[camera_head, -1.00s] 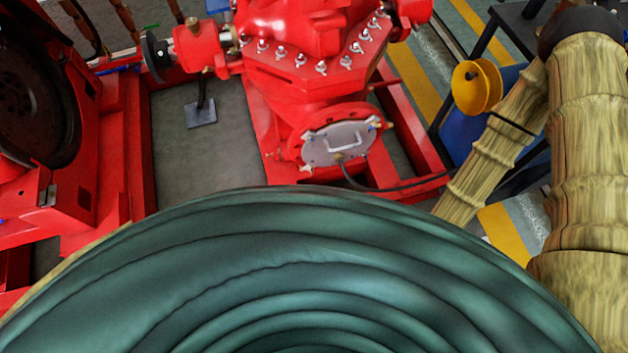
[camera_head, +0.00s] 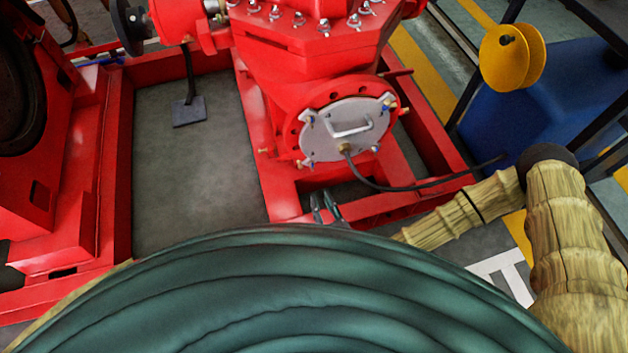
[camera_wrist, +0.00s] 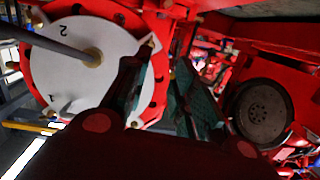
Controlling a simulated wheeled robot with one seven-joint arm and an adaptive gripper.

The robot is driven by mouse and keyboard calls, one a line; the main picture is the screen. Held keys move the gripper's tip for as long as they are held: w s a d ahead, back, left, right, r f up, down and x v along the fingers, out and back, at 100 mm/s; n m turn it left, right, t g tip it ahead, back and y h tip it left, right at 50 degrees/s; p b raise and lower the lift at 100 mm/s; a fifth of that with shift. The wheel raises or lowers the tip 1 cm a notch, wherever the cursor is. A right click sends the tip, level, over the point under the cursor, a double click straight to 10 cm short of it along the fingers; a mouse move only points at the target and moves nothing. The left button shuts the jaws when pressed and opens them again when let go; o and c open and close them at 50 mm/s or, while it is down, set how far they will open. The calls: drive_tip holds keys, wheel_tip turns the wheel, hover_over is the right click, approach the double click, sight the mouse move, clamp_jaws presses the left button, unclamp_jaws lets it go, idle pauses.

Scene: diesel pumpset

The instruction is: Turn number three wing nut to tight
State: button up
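A round grey plate (camera_head: 345,130) with a handle sits on the front flange of the red pump, with small wing nuts around its rim. In the wrist view the plate (camera_wrist: 85,65) shows close and turned over, with the marks 2 and 1 readable. No mark 3 is readable, so I cannot tell which wing nut is number three. My gripper (camera_head: 325,203) is below the plate in the head view, apart from it. Its two dark fingers (camera_wrist: 165,80) are spread with nothing seen between them, beside the plate's edge. Dark foreground hides part of the lower rim.
A black cable (camera_head: 400,188) runs from the plate to the right. The red base frame (camera_head: 262,150) surrounds the pump. A yellow spool (camera_head: 510,57) stands by a blue tank (camera_head: 525,110) at right. A dark wheel (camera_wrist: 263,112) is right of my fingers. Grey floor lies open at left.

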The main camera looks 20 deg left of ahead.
sight(312, 166)
drive_tip(key=w+a+f+t+b, duration=0.1)
drive_tip(key=w+a+b, duration=0.4)
drive_tip(key=w, duration=0.5)
drive_tip(key=shift+w+a+t+h, duration=0.3)
drive_tip(key=shift+a+t, duration=0.1)
drive_tip(key=shift+a, duration=0.1)
clamp_jaws()
